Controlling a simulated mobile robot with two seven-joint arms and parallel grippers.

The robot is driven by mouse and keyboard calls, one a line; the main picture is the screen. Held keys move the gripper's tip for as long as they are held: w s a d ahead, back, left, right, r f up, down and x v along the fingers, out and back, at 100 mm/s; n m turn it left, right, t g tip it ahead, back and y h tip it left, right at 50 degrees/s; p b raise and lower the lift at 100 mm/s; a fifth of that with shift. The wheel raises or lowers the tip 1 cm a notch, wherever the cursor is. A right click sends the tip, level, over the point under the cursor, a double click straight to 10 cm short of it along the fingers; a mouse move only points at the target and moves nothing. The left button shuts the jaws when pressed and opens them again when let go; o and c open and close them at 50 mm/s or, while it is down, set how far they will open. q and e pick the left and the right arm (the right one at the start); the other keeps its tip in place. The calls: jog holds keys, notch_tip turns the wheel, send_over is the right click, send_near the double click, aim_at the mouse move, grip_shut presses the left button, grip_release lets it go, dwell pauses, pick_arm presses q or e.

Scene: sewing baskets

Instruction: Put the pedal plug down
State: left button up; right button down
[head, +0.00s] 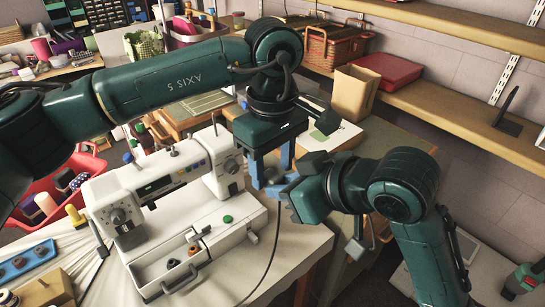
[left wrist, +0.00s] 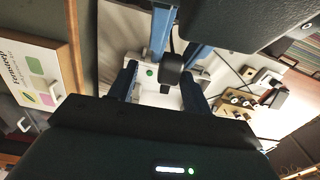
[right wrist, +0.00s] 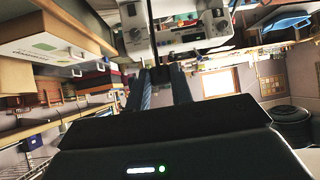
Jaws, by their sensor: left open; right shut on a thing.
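The black pedal plug (left wrist: 172,68) shows in the left wrist view between the blue fingers of my right gripper (head: 276,188), which is shut on it. My left gripper (head: 270,170) points down at the same spot, open, with its fingers on either side of the plug; I cannot tell whether they touch it. In the head view the grippers hide the plug. A dark cable (head: 277,235) hangs from there across the table's front. The white sewing machine (head: 165,190) stands just left of the grippers.
The white table (head: 285,265) has clear room right of the machine. A red basket (head: 85,165) with thread spools is at the left. A blue bobbin holder (head: 28,262) lies front left. A brown box (head: 354,92) and shelves (head: 440,105) stand behind, to the right.

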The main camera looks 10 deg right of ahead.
pick_arm(q)
jog(key=c, duration=1)
pick_arm(e)
jog(key=shift+s+a, duration=0.1)
jog(key=shift+a, duration=0.05)
pick_arm(q)
jog(key=shift+d+r, duration=0.1)
jog(key=shift+c, duration=0.3)
pick_arm(e)
jog(key=c, duration=1.2)
grip_release()
jog(key=shift+o, duration=0.3)
